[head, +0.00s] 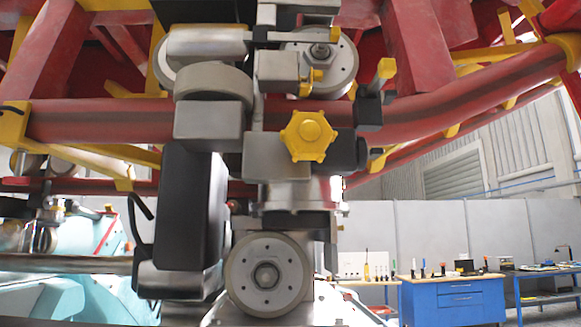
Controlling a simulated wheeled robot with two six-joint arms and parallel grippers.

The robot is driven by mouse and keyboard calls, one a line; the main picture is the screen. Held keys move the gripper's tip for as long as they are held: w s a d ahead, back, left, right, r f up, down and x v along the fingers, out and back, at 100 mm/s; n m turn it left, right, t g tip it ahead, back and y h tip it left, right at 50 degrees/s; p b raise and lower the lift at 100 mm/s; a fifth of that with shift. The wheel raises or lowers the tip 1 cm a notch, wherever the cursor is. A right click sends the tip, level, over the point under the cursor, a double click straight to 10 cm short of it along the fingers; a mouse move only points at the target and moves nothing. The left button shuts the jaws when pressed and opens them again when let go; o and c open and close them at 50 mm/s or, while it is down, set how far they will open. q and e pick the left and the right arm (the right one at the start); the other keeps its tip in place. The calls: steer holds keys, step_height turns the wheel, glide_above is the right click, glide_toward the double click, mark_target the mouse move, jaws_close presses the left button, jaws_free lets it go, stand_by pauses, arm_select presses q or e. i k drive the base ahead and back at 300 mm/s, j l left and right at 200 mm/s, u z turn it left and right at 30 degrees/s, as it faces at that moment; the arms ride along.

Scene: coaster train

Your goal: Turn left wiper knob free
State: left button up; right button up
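A yellow star-shaped knob (309,136) sits near the middle of the head view, facing me. Neither of my grippers shows in the head view.
A tall black box (190,220) stands left of the knob. A red tube (455,92) crosses behind the assembly, with a yellow-tipped black lever (370,105) at the upper right. A blue workbench (453,300) with tools stands farther back.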

mark_target(389, 96)
steer(key=l+u, duration=0.15)
steer(key=l, duration=0.3)
steer(key=l+u, duration=0.15)
steer(key=l, duration=0.3)
steer(key=k+l+u, duration=0.15)
steer(key=l, duration=0.3)
steer(key=k+l+u, duration=0.15)
steer(key=l, duration=0.3)
steer(key=i, duration=0.05)
